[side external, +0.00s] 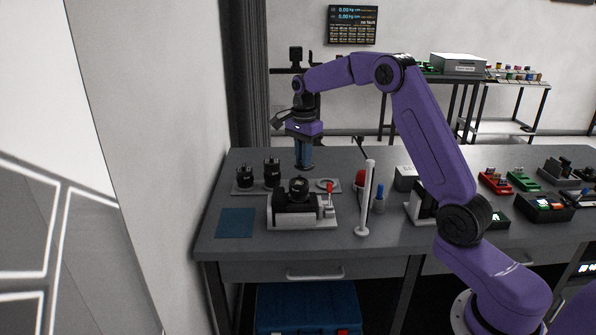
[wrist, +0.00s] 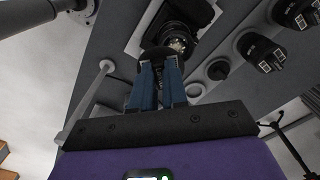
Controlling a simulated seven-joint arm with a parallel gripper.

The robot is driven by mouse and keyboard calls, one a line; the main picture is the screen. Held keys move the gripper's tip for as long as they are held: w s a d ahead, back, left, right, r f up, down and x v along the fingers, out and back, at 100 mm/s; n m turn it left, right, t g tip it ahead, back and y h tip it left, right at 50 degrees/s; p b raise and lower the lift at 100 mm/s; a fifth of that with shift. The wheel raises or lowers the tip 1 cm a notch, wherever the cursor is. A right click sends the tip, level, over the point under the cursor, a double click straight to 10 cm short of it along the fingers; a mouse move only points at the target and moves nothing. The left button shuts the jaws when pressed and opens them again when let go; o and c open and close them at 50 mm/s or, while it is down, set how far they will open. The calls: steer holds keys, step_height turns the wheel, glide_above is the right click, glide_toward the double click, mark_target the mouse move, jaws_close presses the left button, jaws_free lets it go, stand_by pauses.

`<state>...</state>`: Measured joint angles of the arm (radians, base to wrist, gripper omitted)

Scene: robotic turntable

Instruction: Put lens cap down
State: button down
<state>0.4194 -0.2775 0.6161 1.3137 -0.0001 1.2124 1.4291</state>
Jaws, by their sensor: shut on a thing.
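My gripper (side external: 305,167) has blue fingers that point down, above and just behind the black camera (side external: 298,194) on its pale base. In the wrist view, the fingers (wrist: 160,62) are closed together on a small dark piece, which looks like the lens cap (wrist: 153,54). It is held at the fingertips and partly hidden by them. The camera's round lens (wrist: 179,42) lies just beyond the tips in that view. I cannot tell the exact gap between cap and camera. In the side view the cap is too small to make out.
A grey tray (side external: 237,188) with two black lenses (side external: 272,173) and a pale ring (side external: 326,185) is behind the camera. A blue mat (side external: 236,222) lies bare at front left. A white post (side external: 366,200), a blue bottle (side external: 379,199) and a red object (side external: 360,178) stand right.

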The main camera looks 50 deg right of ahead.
steer(key=shift+w+d+f, duration=0.15)
steer(key=shift+w+f, duration=0.4)
steer(key=shift+f, duration=0.15)
steer(key=shift+w+d+f, duration=0.1)
steer(key=shift+w+f, duration=0.4)
steer(key=shift+f, duration=0.15)
steer(key=shift+w+f, duration=0.2)
steer(key=shift+f, duration=1.35)
steer(key=shift+f, duration=0.2)
steer(key=c, duration=1.1)
jaws_free()
steer(key=shift+c, duration=0.2)
step_height(320, 180, up, 18)
steer(key=shift+w+f, duration=0.15)
steer(key=shift+f, duration=0.1)
steer(key=shift+a, duration=0.1)
